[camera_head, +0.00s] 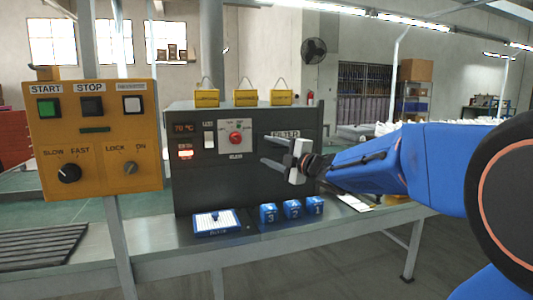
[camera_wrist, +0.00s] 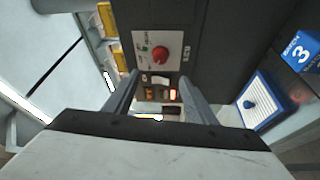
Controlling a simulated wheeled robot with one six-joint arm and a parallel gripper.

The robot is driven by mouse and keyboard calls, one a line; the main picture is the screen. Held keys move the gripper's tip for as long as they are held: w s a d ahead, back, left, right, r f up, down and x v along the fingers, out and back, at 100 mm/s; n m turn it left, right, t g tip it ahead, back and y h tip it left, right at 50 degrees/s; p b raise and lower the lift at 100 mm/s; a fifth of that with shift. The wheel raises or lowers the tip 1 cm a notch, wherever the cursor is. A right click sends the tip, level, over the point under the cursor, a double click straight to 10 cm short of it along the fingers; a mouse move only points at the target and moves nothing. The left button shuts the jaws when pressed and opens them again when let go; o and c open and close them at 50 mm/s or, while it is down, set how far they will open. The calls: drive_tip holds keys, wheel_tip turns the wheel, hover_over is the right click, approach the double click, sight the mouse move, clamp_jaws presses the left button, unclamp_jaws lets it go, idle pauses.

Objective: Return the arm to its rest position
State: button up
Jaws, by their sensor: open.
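My blue arm reaches in from the right in the head view, and my gripper (camera_head: 272,149) is in front of the right part of a dark machine (camera_head: 350,112). The two fingers are apart with nothing between them. In the wrist view my gripper (camera_wrist: 160,92) also shows open and empty, facing the machine's front panel.
A yellow control box (camera_head: 92,140) on a post stands at the left. A fan (camera_head: 313,50) hangs behind.

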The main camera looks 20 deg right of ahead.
drive_tip(key=s+d+f+m+g+h, duration=0.2)
drive_tip(key=s+d+f+m+h, duration=0.1)
drive_tip(key=s+f+m+h, duration=0.35)
drive_tip(key=s+d+f+m+g+h, duration=0.25)
drive_tip(key=s+d+f+m, duration=0.2)
drive_tip(key=s+m, duration=0.4)
drive_tip(key=s+a+f+m+g+y, duration=0.1)
drive_tip(key=s+a+f+m+g, duration=0.2)
drive_tip(key=s+f, duration=0.5)
drive_tip(key=s+a+f+m+g+y, duration=0.1)
drive_tip(key=s+a+f+g, duration=0.4)
drive_tip(key=s, duration=1.2)
wheel_tip(320, 180, down, 4)
drive_tip(key=shift+s+f+m, duration=0.15)
drive_tip(key=shift+s+m, duration=0.25)
drive_tip(key=shift+m, duration=0.5)
